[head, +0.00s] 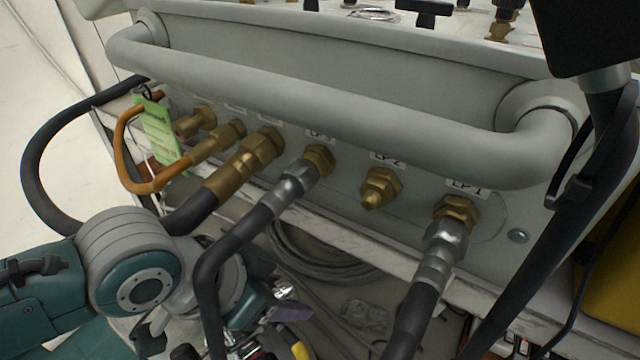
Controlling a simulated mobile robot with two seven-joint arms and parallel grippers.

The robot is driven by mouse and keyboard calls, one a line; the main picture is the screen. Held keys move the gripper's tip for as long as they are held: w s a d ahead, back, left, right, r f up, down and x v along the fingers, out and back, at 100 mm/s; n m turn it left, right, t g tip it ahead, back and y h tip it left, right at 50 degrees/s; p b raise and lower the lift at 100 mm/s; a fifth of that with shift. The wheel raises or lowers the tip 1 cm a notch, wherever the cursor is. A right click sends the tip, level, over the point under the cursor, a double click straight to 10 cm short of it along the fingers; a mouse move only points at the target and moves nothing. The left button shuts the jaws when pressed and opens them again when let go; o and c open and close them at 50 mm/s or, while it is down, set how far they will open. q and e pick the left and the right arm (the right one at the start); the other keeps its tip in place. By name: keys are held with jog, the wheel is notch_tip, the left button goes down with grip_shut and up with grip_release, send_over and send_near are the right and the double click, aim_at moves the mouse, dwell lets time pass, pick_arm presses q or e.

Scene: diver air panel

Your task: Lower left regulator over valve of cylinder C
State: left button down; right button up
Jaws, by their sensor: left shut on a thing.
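My left arm comes in from the left, and its gripper (286,309) is low in the head view, below the panel's hose fittings. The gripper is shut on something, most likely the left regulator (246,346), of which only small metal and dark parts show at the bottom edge. A black hose crosses in front of the wrist and hides part of it. Cylinder C and its valve cannot be made out, so how the regulator stands to the valve cannot be told. My right gripper is not in view.
A grey air panel (340,60) with a thick tubular handle (330,98) fills the upper middle. Brass fittings line its face, with an uncoupled one (380,188) under LP2. A black hose (415,315) hangs from LP1. Coiled grey hose (320,258) lies below. A yellow object (612,270) is at right.

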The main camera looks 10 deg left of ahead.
pick_arm(q)
jog(key=shift+f+b, duration=0.5)
jog(key=shift+f, duration=0.1)
dwell(0.6)
jog(key=shift+f, duration=0.5)
dwell(0.5)
jog(key=shift+c, duration=2)
grip_release()
jog(key=shift+o, duration=1.3)
jog(key=p+v, duration=0.4)
jog(key=v, duration=0.5)
jog(key=shift+w, duration=0.1)
jog(key=shift+s+a+r+p, duration=0.15)
jog(key=shift+s+r+p, duration=0.2)
jog(key=shift+r, duration=0.1)
jog(key=shift+w, duration=0.1)
